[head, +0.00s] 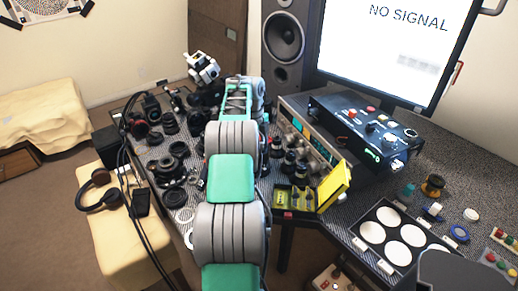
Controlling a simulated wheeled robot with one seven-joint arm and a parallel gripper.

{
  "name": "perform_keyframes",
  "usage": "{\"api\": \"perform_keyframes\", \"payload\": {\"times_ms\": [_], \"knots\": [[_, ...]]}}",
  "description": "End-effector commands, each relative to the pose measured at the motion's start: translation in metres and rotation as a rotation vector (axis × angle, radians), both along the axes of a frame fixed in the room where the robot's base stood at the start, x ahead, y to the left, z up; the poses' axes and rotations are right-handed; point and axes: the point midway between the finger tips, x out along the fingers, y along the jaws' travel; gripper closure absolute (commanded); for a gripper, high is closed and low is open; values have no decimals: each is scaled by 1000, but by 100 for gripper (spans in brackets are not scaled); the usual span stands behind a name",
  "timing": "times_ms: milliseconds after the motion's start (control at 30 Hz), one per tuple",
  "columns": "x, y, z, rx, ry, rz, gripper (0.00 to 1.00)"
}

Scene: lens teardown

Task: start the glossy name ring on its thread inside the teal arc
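I cannot make out the glossy name ring or the teal arc in the head view. Several dark lens parts (170,168) and black rings lie on the left part of the patterned table, too small to tell apart. My arm, grey with green panels, reaches from the bottom centre over the table to the back. Its far end is near the back of the table, and my gripper's fingers are hidden behind it. I cannot see whether it holds anything.
Black cables hang over the table's left edge by a cream bench with headphones (97,190). A yellow open box (333,186), a black control box (366,133), a speaker (284,38) and a monitor (385,45) stand right of my arm. A tray of white discs (377,252) lies front right.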

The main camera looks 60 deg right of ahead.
Motion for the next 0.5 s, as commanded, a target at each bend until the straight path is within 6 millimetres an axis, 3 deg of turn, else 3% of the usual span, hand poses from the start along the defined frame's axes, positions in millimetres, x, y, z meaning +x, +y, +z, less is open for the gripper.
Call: {"api": "perform_keyframes", "payload": {"times_ms": [100, 500], "knots": [[0, 0, -14, -1, 0, 0, 75], [2, 0, -23, -1, -1, 1, 75]]}}
